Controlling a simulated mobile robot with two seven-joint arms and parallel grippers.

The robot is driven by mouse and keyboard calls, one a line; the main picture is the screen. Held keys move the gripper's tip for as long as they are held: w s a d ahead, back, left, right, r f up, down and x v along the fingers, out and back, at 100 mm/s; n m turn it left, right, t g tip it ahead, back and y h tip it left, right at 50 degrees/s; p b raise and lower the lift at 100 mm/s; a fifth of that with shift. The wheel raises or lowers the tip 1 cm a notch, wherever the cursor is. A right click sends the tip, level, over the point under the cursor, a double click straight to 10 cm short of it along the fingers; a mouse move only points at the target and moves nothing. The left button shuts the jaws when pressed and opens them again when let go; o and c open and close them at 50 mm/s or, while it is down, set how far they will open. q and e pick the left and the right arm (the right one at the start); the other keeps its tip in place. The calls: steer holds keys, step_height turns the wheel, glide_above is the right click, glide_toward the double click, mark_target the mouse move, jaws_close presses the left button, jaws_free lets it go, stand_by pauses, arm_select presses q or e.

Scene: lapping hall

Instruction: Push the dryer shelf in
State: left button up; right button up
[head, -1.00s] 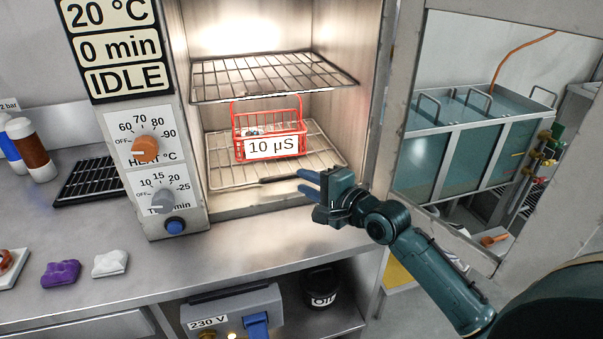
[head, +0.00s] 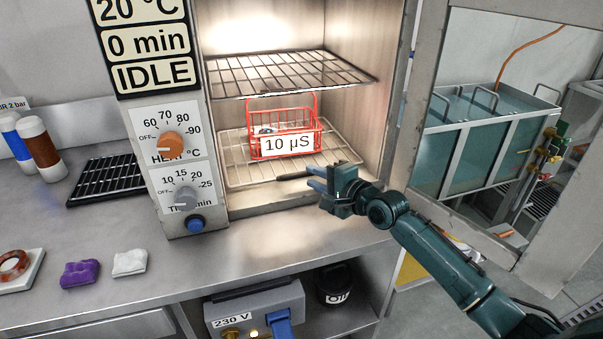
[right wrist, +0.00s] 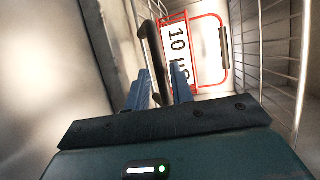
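The dryer shelf (head: 240,178) is the lower wire rack, low inside the lit dryer chamber, with a black bar handle (head: 293,176) at its front. A red wire basket (head: 310,124) with a "10 µS" label stands upright on it. My right gripper (head: 313,178) is at the right end of the handle, in front of the shelf. In the right wrist view, the black handle (right wrist: 151,50) runs between the two blue fingers, which stand apart; contact is not clear. My left gripper is out of view.
An upper wire rack (head: 290,72) sits above the basket. The open dryer door (head: 425,100) stands to the right of my arm. The control panel (head: 177,165) is left of the opening.

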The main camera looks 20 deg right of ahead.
mark_target(309, 174)
steer(key=shift+b+x, duration=0.4)
steer(key=shift+x, duration=2.4)
steer(key=shift+c, duration=0.3)
jaws_close()
